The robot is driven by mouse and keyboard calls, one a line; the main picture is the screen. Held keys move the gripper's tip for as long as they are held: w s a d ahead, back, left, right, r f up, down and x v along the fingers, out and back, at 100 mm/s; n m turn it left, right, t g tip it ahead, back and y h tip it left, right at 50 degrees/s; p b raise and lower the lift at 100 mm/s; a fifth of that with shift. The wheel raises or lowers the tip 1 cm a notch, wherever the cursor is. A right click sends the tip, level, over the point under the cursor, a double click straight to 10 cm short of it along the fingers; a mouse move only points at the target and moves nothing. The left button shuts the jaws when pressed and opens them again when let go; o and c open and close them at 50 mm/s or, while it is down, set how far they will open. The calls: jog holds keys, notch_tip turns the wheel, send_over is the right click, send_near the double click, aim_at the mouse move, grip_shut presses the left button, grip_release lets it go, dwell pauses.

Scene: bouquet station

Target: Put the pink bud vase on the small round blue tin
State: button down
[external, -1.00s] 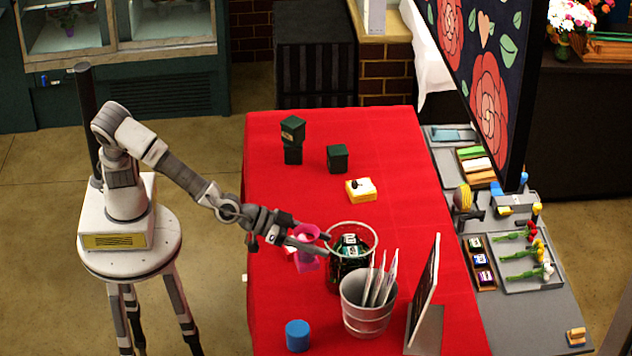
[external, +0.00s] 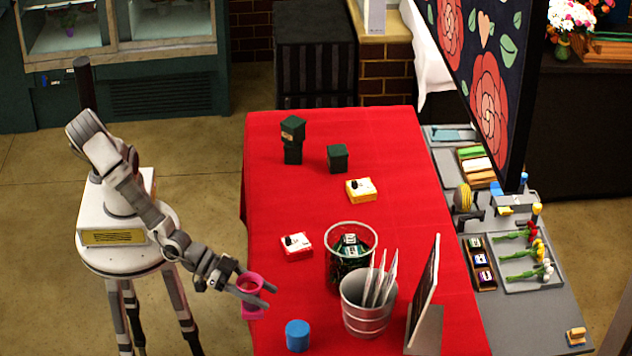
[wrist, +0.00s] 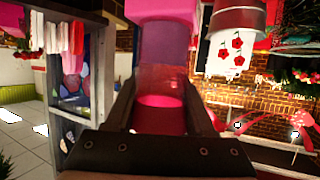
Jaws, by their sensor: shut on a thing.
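The pink bud vase (external: 249,284) is held between the fingers of my gripper (external: 256,293), off the table near its left edge in the external view. In the wrist view the vase (wrist: 160,75) fills the space between the two dark fingers of my gripper (wrist: 162,105). The small round blue tin (external: 298,336) stands on the red tablecloth near the front left. It is to the lower right of my gripper, apart from the vase. The tin's top looks bare. I cannot tell the tin in the wrist view.
A red and white box (external: 297,245) lies on the table (external: 400,150) above the vase in the picture. A wire basket (external: 345,275), a metal bucket (external: 366,318) with packets and an upright framed board (external: 428,295) stand right of the tin. Dark boxes stand farther back.

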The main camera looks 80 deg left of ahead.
jog(key=shift+w+a+f, duration=0.6)
jog(key=shift+w+f, duration=1.2)
jog(key=shift+w, duration=0.05)
jog(key=shift+w+a+f, duration=0.65)
jog(key=shift+w+f, duration=1.15)
jog(key=shift+f, duration=0.05)
jog(key=shift+w+a+f, duration=0.6)
jog(key=shift+w+f, duration=1.2)
jog(key=shift+w, duration=0.05)
jog(key=shift+b, duration=0.3)
jog(key=shift+f, duration=0.3)
jog(key=shift+c, duration=1.3)
grip_release()
jog(key=shift+r, duration=0.15)
